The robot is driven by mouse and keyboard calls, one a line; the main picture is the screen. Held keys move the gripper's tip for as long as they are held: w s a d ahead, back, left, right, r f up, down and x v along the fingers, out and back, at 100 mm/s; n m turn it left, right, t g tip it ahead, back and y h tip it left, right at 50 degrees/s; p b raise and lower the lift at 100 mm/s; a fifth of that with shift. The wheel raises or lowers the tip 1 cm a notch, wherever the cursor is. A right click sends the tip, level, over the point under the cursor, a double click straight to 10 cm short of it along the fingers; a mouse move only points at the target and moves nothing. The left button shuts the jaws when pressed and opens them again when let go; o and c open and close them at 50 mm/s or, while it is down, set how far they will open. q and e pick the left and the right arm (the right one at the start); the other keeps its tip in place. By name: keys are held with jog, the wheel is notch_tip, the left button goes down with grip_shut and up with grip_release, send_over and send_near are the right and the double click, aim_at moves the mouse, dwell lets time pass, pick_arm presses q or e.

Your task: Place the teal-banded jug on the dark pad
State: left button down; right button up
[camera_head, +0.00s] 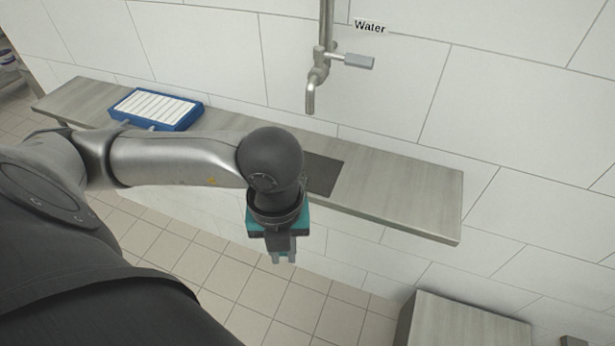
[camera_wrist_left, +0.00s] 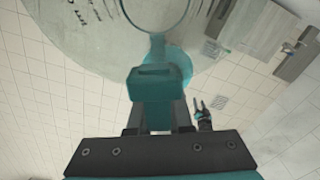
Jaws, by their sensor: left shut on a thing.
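In the left wrist view a large clear jug (camera_wrist_left: 95,45) with dark marks on its wall fills the top. Its teal handle (camera_wrist_left: 158,82) is between the jaws of my left gripper (camera_wrist_left: 160,118), which is shut on it. In the head view my left gripper (camera_head: 283,257) hangs in front of the shelf's front edge, over the floor. I cannot make out the jug there. The dark pad (camera_head: 322,174) lies flat on the shelf, partly hidden behind my left wrist. What looks like my right gripper (camera_wrist_left: 200,104) shows small in the left wrist view; its jaw state is unclear.
A tap (camera_head: 312,85) labelled "Water" sticks out from the tiled wall above the pad. A blue tray with white slats (camera_head: 158,107) stands on the shelf at left. The shelf (camera_head: 420,197) is bare at right. A lower grey surface (camera_head: 465,325) stands at bottom right.

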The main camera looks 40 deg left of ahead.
pick_arm(q)
jog(key=w+a+f, duration=0.1)
jog(key=w, duration=0.4)
jog(key=w+a+f, duration=0.1)
jog(key=w, duration=0.4)
jog(key=w+a+f, duration=0.1)
jog(key=w, duration=0.5)
jog(key=shift+w+a+f, duration=0.1)
jog(key=shift+a+f, duration=0.15)
jog(key=shift+a, duration=0.1)
pick_arm(e)
jog(key=shift+w+f, duration=0.15)
pick_arm(q)
jog(key=shift+f, duration=0.15)
jog(key=c, duration=0.8)
grip_release()
jog(key=shift+c, duration=0.2)
pick_arm(e)
jog(key=shift+f, duration=0.1)
jog(key=shift+d, duration=0.1)
